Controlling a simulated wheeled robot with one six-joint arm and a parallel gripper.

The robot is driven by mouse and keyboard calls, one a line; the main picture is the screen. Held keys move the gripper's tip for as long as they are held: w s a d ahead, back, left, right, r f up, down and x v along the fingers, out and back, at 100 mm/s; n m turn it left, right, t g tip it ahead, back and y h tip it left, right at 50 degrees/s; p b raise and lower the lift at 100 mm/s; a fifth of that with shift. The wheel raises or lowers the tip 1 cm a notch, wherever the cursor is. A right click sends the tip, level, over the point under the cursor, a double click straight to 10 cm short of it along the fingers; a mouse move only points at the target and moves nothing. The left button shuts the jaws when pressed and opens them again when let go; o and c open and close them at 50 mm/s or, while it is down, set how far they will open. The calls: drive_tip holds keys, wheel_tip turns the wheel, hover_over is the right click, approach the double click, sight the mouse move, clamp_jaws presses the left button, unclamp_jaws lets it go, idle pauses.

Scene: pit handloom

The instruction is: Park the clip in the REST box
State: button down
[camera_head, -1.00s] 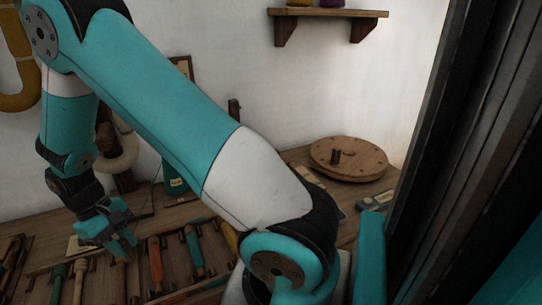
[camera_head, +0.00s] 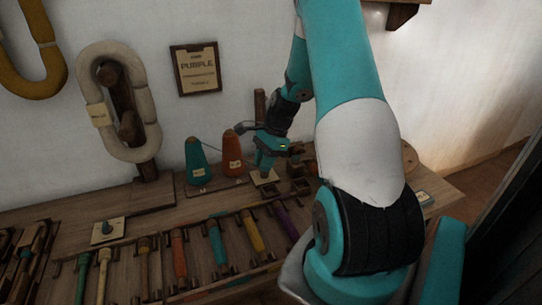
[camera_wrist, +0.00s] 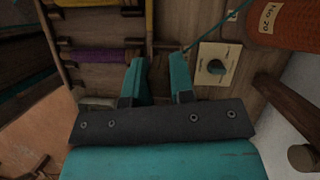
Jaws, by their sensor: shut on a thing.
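My gripper (camera_head: 266,162) is low over the back of the bench, right of the orange cone (camera_head: 232,160). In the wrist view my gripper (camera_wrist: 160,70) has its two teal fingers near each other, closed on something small. I take it to be the clip, but the fingers hide it. A teal thread (camera_wrist: 215,32) runs toward the right fingertip.
A teal cone (camera_head: 197,168) stands left of the orange one. A rack of several coloured-handled tools (camera_head: 180,255) fills the bench front. Another pale card (camera_head: 103,231) with a teal piece lies left. A hanging pale skein (camera_head: 97,105) and a dark upright post (camera_head: 259,105) stand behind.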

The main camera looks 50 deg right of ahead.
drive_tip(key=f+b, duration=0.1)
drive_tip(key=b, duration=0.1)
drive_tip(key=d+f+m+b, duration=0.1)
drive_tip(key=f+b, duration=0.1)
drive_tip(key=s+d+f+m+b, duration=0.1)
drive_tip(key=f, duration=0.1)
drive_tip(key=shift+t+b, duration=0.3)
drive_tip(key=shift+b, duration=0.1)
drive_tip(key=shift+f+b, duration=0.3)
drive_tip(key=shift+f, duration=1.3)
drive_tip(key=c, duration=0.6)
unclamp_jaws()
